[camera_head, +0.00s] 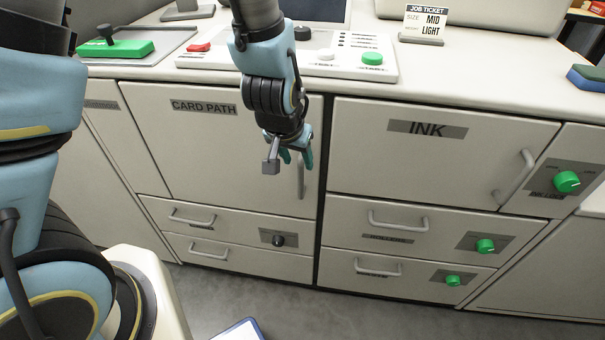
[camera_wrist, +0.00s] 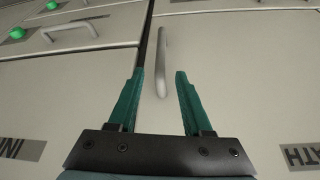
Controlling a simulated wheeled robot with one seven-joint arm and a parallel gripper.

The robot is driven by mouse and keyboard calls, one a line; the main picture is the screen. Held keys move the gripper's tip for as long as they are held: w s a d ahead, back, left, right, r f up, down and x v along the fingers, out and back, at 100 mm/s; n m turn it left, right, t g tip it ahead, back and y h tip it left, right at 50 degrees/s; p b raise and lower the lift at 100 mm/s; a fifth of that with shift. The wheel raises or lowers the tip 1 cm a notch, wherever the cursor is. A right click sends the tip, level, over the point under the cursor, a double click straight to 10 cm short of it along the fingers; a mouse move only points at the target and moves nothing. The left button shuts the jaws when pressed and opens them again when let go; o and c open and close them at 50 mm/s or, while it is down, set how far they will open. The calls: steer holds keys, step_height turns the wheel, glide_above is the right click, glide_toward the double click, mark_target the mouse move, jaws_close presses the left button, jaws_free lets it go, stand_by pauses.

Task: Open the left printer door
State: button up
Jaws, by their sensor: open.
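The left printer door, labelled CARD PATH (camera_head: 215,150), is shut and flush with the cabinet front. Its vertical grey bar handle (camera_head: 301,180) is near the door's right edge, partly hidden by my gripper in the head view. My gripper (camera_head: 297,160) is open and empty, pointing down in front of the handle's upper part. In the wrist view, which shows the labels upside down, the handle (camera_wrist: 161,62) appears between the two teal fingers (camera_wrist: 158,82). It looks apart from both fingers; how deep it sits between them I cannot tell.
Right of a dark gap is the INK door (camera_head: 400,155), shut, with a handle and green knob (camera_head: 566,182). Shut drawers with handles lie below both doors. The countertop holds a control panel (camera_head: 390,70) and a job ticket (camera_head: 426,22). The floor in front looks mostly clear.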

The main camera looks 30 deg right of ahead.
mark_target(303, 175)
steer(key=shift+p+x, duration=0.75)
steer(key=shift+x, duration=3.65)
steer(key=shift+c, duration=0.4)
jaws_close()
